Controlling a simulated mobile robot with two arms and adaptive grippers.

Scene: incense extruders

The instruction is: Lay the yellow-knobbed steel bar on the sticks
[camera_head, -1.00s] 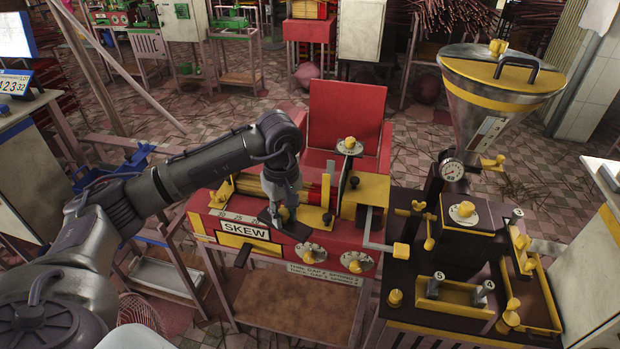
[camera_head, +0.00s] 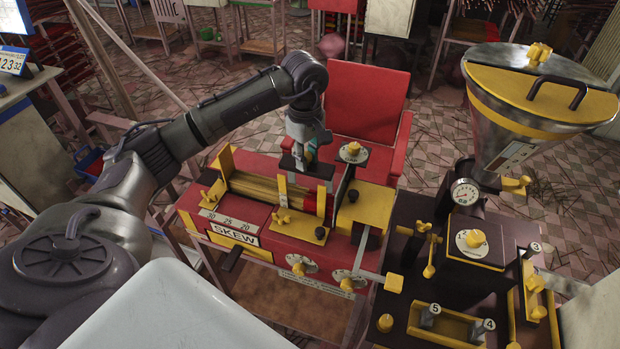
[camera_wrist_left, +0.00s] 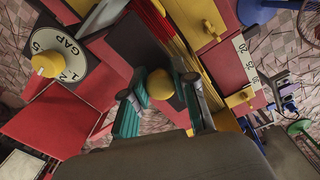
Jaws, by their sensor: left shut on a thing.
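My left gripper (camera_head: 304,156) is shut on the yellow knob (camera_wrist_left: 160,84) of the steel bar (camera_wrist_left: 138,45). The knob sits between the greenish fingertips in the left wrist view; the fingers mostly hide it in the head view. The bar looks like a dark flat plate (camera_head: 288,163) under the fingers, and appears raised. The sticks (camera_head: 262,189) lie as a yellow-and-red bundle in the trough of the red machine (camera_head: 262,235). The gripper is near the bundle's back right part. I cannot tell whether the bar touches anything. My right gripper is not in view.
A red panel (camera_head: 368,103) is behind. A black machine (camera_head: 470,265) with a steel hopper (camera_head: 515,130) stands at the right.

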